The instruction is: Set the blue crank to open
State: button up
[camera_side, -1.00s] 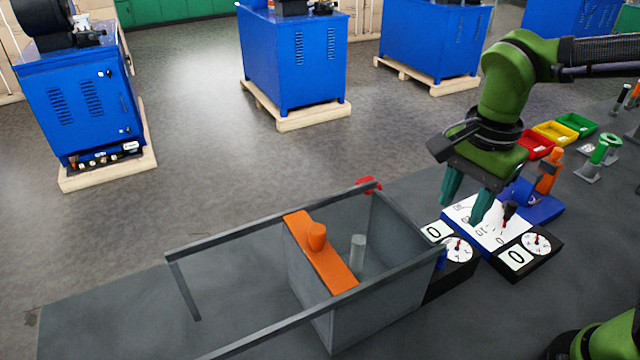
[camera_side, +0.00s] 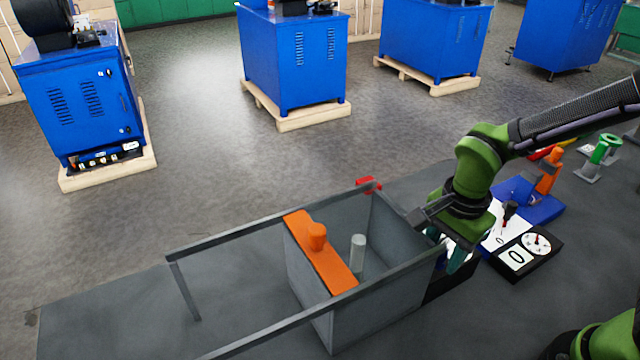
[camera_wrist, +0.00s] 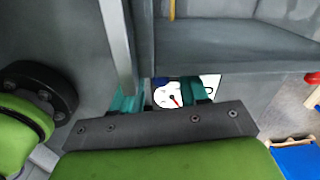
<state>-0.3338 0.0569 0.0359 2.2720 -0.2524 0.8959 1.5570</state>
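My gripper (camera_side: 448,254) is low at the right end of the grey box, pointing down over the dial block there. In the wrist view its two teal fingers (camera_wrist: 162,98) are apart, with a white dial (camera_wrist: 168,96) with a red needle showing between them. A small dark blue part (camera_wrist: 160,81), probably the blue crank, shows at the dial's upper edge between the fingers. I cannot tell whether the fingers touch it. In the side view the crank is hidden behind my gripper, and its setting cannot be read.
The open grey box (camera_side: 385,300) with long rails holds an orange crosspiece (camera_side: 325,262) and a pale cylinder (camera_side: 358,252). A red part (camera_side: 369,185) sits at the far rail. Right of my gripper are a second dial block (camera_side: 528,252) and a blue base (camera_side: 540,205) with an orange post.

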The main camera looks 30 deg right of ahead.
grip_shut()
jog(key=shift+d, duration=0.1)
jog(key=n, duration=0.1)
jog(key=d+n, duration=0.1)
jog(key=n, duration=0.1)
jog(key=shift+w, duration=0.1)
jog(key=n, duration=0.2)
jog(key=d+n, duration=0.1)
jog(key=shift+w+n, duration=0.25)
jog(key=shift+n, duration=0.05)
jog(key=n, duration=0.1)
jog(key=d+n, duration=0.1)
jog(key=n, duration=0.1)
jog(key=shift+w+n, duration=0.3)
jog(key=shift+w, duration=0.1)
jog(key=shift+w+d+r+n, duration=0.1)
jog(key=shift+w+d+n, duration=0.15)
jog(key=shift+n, duration=0.65)
jog(key=shift+w+d+n, duration=0.1)
jog(key=shift+w+n, duration=0.2)
jog(key=shift+n, duration=0.6)
jog(key=shift+w, duration=0.1)
